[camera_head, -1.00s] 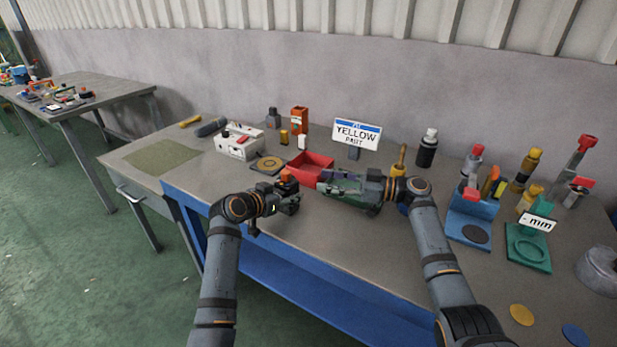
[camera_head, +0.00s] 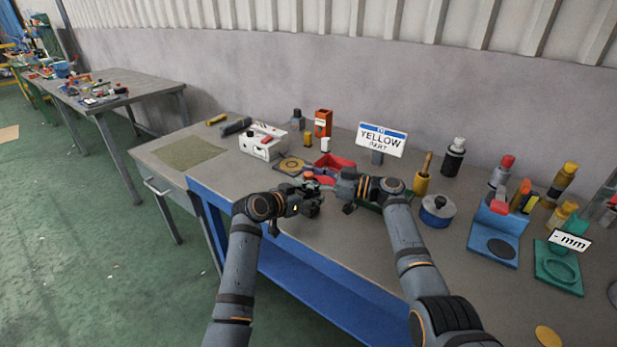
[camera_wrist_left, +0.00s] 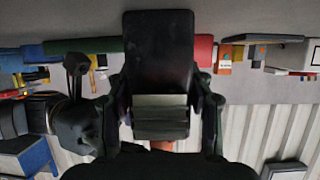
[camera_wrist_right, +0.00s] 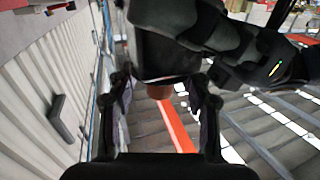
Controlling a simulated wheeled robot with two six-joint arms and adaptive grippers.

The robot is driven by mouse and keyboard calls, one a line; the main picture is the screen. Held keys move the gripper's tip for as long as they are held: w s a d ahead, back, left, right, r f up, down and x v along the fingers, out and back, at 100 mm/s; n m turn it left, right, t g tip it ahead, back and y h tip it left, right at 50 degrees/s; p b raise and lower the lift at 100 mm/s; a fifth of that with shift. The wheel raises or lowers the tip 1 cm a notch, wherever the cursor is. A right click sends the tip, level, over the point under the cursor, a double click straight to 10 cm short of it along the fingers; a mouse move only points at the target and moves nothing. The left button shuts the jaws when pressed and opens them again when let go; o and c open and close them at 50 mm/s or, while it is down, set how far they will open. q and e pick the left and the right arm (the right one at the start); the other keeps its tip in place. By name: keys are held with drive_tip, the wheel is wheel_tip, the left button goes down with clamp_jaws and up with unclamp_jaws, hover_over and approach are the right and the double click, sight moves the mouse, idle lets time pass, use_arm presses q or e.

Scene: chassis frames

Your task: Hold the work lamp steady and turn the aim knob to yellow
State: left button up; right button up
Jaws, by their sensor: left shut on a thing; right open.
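The work lamp shows as a black block with a grey part in the left wrist view (camera_wrist_left: 160,55). My left gripper (camera_wrist_left: 160,108) is shut on it; in the head view this gripper (camera_head: 308,200) is above the bench's front edge. In the right wrist view the dark lamp body (camera_wrist_right: 165,52) is at the top, with a reddish-brown knob (camera_wrist_right: 158,91) below it. My open right gripper (camera_wrist_right: 161,98) has its fingers on either side of the knob, with gaps visible. In the head view the two grippers nearly meet, and the lamp is mostly hidden. I cannot read the knob's setting.
A sign reading "YELLOW PART" (camera_head: 382,139) stands behind. A red bin (camera_head: 338,163) is just beyond the grippers. A white box (camera_head: 262,142), a yellow-handled tool (camera_head: 423,175) and a blue round container (camera_head: 437,210) stand around.

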drive_tip(key=shift+c, duration=0.4)
clamp_jaws()
drive_tip(key=shift+n+g+y, duration=0.3)
drive_tip(key=shift+n+g, duration=0.3)
drive_tip(key=shift+g, duration=0.3)
drive_tip(key=shift+d, duration=0.1)
drive_tip(key=shift+o, duration=0.4)
unclamp_jaws()
drive_tip(key=v, duration=1.2)
